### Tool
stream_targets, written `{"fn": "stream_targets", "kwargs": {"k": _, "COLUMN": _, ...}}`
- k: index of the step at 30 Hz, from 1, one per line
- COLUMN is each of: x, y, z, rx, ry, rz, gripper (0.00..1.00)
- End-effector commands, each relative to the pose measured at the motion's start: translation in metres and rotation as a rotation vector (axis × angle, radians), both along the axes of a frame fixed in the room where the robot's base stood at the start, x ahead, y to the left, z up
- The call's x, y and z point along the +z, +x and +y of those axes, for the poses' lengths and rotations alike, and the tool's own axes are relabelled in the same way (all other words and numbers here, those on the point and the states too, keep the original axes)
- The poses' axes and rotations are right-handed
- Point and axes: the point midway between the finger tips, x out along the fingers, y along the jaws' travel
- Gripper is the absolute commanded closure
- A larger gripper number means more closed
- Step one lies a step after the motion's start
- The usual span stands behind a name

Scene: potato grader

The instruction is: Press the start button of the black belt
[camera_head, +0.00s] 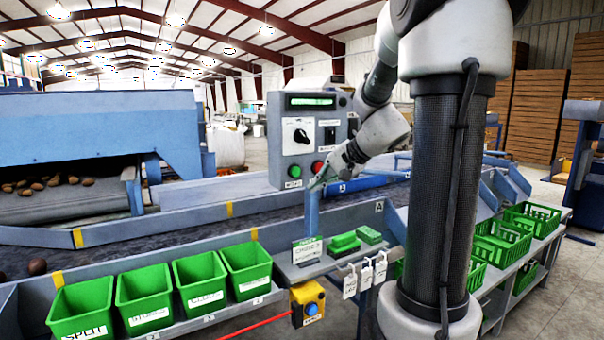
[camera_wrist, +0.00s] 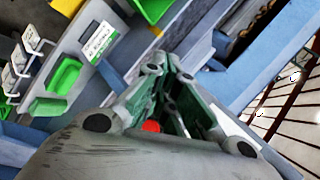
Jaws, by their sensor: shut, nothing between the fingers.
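A grey control box (camera_head: 305,135) on a blue post stands beside the black belt (camera_head: 180,228) in the head view. It has a lit green display, a dark rotary knob, a green button (camera_head: 294,171) at lower left and a red button (camera_head: 317,166) to its right. My gripper (camera_head: 318,184) is shut and empty, its tips just below and close to the red button; I cannot tell whether they touch the box. In the wrist view my gripper (camera_wrist: 168,65) is seen from behind, with a red spot showing by its fingers. The green button is not seen there.
Green bins (camera_head: 145,297) line the near ledge. A yellow box (camera_head: 307,303) hangs below the ledge, and white tags (camera_head: 365,277) hang beside it. Green crates (camera_head: 505,240) sit at right. A blue machine (camera_head: 95,130) with potatoes stands at back left.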

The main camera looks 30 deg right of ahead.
Motion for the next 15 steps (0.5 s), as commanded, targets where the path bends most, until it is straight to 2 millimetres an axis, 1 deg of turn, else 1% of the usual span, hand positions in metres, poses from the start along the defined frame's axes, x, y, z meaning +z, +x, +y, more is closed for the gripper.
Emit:
{"fn": "stream_targets", "kwargs": {"k": 5, "x": 0.000, "y": 0.000, "z": 0.000, "rx": 0.001, "ry": 0.000, "rz": 0.001, "gripper": 1.00}}
{"fn": "stream_targets", "kwargs": {"k": 8, "x": 0.000, "y": 0.005, "z": 0.000, "rx": 0.002, "ry": 0.000, "rz": 0.001, "gripper": 1.00}}
{"fn": "stream_targets", "kwargs": {"k": 11, "x": -0.001, "y": 0.014, "z": 0.001, "rx": 0.003, "ry": 0.000, "rz": 0.003, "gripper": 1.00}}
{"fn": "stream_targets", "kwargs": {"k": 15, "x": -0.001, "y": 0.033, "z": 0.001, "rx": 0.003, "ry": -0.001, "rz": 0.002, "gripper": 1.00}}
